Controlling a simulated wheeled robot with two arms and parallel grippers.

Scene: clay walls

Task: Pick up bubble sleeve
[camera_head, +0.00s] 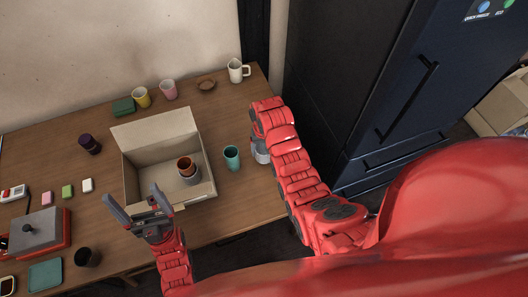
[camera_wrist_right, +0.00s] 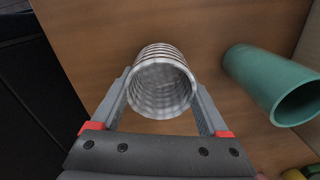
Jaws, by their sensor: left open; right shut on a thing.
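The bubble sleeve (camera_wrist_right: 160,88) is a silvery, ribbed, open-ended cylinder in the right wrist view. My right gripper (camera_wrist_right: 160,80) is shut on it, with one finger against each side. The sleeve is over the wooden table; whether it touches the wood cannot be told. In the head view my right arm hides most of this gripper and the sleeve, beside the teal cup. My left gripper (camera_head: 138,212) is open and empty at the near-left edge of the cardboard box.
The cardboard box (camera_head: 203,188) holds a brown cup (camera_head: 185,162) in a grey sleeve. A teal cup (camera_head: 232,158) stands close right of the box; it also shows in the right wrist view (camera_wrist_right: 262,82). A white mug (camera_head: 236,71) stands at the back. A dark fridge (camera_head: 375,80) is right.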

